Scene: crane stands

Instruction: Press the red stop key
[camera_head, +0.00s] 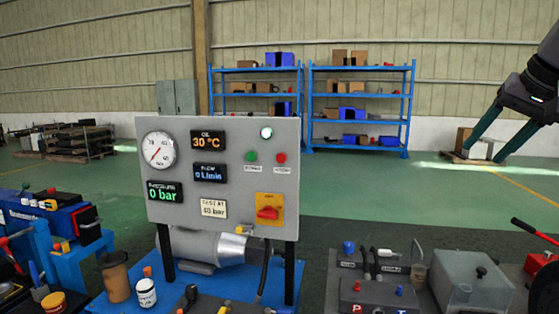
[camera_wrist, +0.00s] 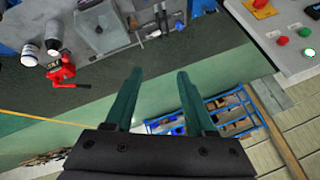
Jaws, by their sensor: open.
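The red stop key (camera_head: 281,158) is a small round red button on the upright grey control panel (camera_head: 225,128), right of a green button (camera_head: 251,156). A small label sits under each; the lettering is too small to read. In the wrist view the red key (camera_wrist: 283,40) shows at the upper right, beside the green button (camera_wrist: 305,32). My gripper (camera_head: 485,153) is at the upper right of the head view, well to the right of the panel. Its two teal fingers are apart and empty, also in the wrist view (camera_wrist: 160,72). It touches nothing.
A clear box (camera_head: 472,280) and a lever block (camera_head: 380,295) stand lower right. Blue shelves (camera_head: 360,92) are far behind.

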